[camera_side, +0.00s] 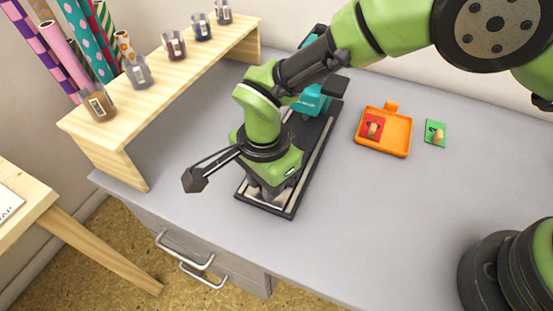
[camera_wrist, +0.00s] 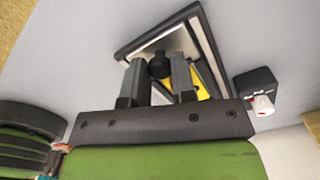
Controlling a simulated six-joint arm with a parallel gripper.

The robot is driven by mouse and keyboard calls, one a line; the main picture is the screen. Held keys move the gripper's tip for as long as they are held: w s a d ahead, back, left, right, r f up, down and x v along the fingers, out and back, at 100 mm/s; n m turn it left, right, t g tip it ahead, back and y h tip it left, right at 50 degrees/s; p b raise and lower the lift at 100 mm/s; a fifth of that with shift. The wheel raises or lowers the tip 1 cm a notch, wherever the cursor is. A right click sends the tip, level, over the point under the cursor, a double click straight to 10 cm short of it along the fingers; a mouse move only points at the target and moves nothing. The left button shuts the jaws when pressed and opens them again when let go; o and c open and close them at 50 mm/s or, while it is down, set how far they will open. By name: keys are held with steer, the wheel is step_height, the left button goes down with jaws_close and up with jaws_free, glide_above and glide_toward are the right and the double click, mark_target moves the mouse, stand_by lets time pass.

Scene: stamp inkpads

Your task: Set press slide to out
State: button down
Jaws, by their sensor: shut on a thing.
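The press has a long black base with pale rails (camera_side: 314,160) and a teal body (camera_side: 314,98) at its far end. My gripper is over the near end of the base in the side view, where the arm hides its fingertips and most of the slide. In the wrist view, my gripper (camera_wrist: 157,78) is shut on the round black knob (camera_wrist: 160,64) of the slide. The slide's silvery plate (camera_wrist: 180,43) lies within the black frame of the base (camera_wrist: 205,28). A yellow piece (camera_wrist: 202,92) shows behind one finger.
An orange tray (camera_side: 397,145) holding a red pad with a wooden knob (camera_side: 373,128) lies right of the press. A wooden shelf with small jars (camera_side: 168,80) stands left.

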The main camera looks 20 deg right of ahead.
steer(key=shift+s+a, duration=0.25)
steer(key=c, duration=0.9)
jaws_free()
steer(key=shift+c, duration=0.2)
steer(key=shift+w+d, duration=0.1)
steer(key=shift+r, duration=0.25)
step_height(320, 180, up, 10)
steer(key=shift+f, duration=0.25)
